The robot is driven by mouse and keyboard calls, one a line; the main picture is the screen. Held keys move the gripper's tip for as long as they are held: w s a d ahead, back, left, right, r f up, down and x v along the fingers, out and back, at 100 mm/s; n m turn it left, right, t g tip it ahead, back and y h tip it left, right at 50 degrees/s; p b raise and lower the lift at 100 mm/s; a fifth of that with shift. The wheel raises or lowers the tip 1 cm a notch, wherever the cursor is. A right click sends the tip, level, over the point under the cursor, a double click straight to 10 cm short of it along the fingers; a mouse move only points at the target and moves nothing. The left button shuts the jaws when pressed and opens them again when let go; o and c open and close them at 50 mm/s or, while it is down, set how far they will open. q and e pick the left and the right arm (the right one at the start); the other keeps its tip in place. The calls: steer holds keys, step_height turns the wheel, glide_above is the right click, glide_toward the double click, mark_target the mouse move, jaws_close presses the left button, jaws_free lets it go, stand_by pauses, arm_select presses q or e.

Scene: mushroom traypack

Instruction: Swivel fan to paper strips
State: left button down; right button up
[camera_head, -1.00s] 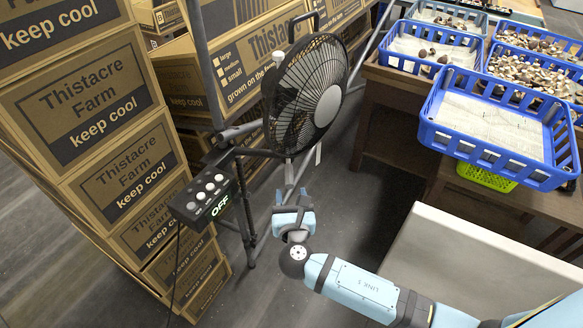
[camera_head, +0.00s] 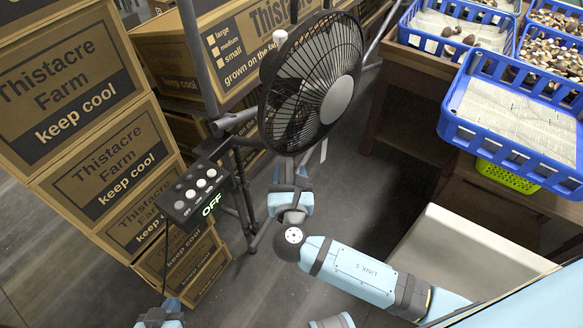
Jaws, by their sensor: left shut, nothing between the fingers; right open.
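The black fan (camera_head: 313,85) stands on a dark pole, its round grille with a grey hub facing right and toward me. A small white strip (camera_head: 324,150) hangs at its lower right edge; I cannot tell whether it is paper. No other strips are clearly seen. A control box (camera_head: 193,190) with round buttons beside the pole shows a lit "OFF". My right gripper (camera_head: 290,172) is open just below the grille, fingers pointing up; I cannot tell whether it touches the fan. My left gripper (camera_head: 160,314) is shut and empty at the bottom left, partly cut off.
Stacked cardboard boxes (camera_head: 90,130) fill the left, with more boxes (camera_head: 225,50) behind the fan. Blue crates (camera_head: 455,132), some holding mushrooms, stand on a dark wooden table (camera_head: 400,75) at right. A lime-green basket (camera_head: 507,177) sits below the nearest crate. Some grey floor is clear.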

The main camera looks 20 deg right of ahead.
arm_select(q)
steer(key=shift+s, duration=0.15)
arm_select(e)
jaws_close()
steer(key=shift+a+r, duration=0.1)
stand_by(0.8)
arm_select(q)
steer(key=shift+a+r, duration=0.1)
steer(key=shift+a, duration=0.2)
